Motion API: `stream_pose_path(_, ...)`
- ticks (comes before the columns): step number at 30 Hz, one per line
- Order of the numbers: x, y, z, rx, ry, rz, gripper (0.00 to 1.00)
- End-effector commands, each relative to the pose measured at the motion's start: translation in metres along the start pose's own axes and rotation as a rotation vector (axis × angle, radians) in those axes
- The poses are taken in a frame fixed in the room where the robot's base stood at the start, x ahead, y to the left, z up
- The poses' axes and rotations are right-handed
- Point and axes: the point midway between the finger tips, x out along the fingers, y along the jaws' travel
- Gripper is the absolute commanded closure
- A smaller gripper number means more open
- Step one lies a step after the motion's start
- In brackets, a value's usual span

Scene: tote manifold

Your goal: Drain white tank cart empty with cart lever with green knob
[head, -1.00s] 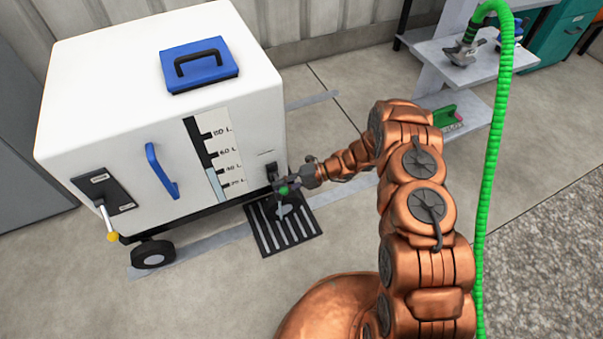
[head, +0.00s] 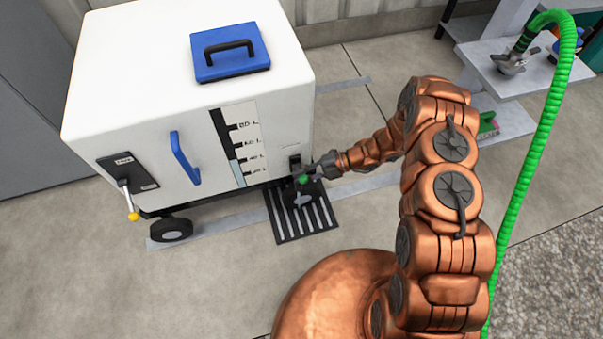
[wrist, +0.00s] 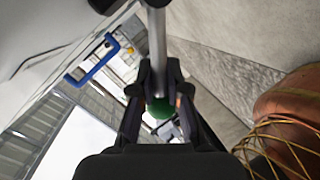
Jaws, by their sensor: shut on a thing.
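The white tank cart (head: 110,78) stands at the left in the head view. Its level gauge (head: 241,143) shows a pale blue column in the lower part of the scale, near the lower marks. The cart lever's green knob (head: 302,179) is at the cart's lower right front corner, by a dark fitting (head: 295,163). My gripper (head: 306,178) is shut on the lever at this knob. In the wrist view, the green knob (wrist: 160,108) and a grey rod sit between the fingers of my gripper (wrist: 158,85). No liquid stream can be made out.
A slotted floor drain (head: 287,228) lies below the lever. A yellow-tipped handle (head: 133,216) is on the cart's left front, beside a blue handle (head: 185,158). A green hose (head: 530,165) hangs at the right, before a grey shelf (head: 540,72). The front floor is clear.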

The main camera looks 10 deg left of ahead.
Motion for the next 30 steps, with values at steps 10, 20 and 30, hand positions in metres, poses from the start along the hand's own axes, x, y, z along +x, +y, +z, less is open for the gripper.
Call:
stream_pose_path(10, 0.002, 0.001, -0.007, 0.004, 0.02, 0.003, 0.6)
stream_pose_path(20, -0.003, 0.001, -0.004, 0.0, 0.011, 0.001, 0.6)
stream_pose_path(30, -0.056, 0.001, -0.003, -0.001, 0.01, 0.002, 0.6)
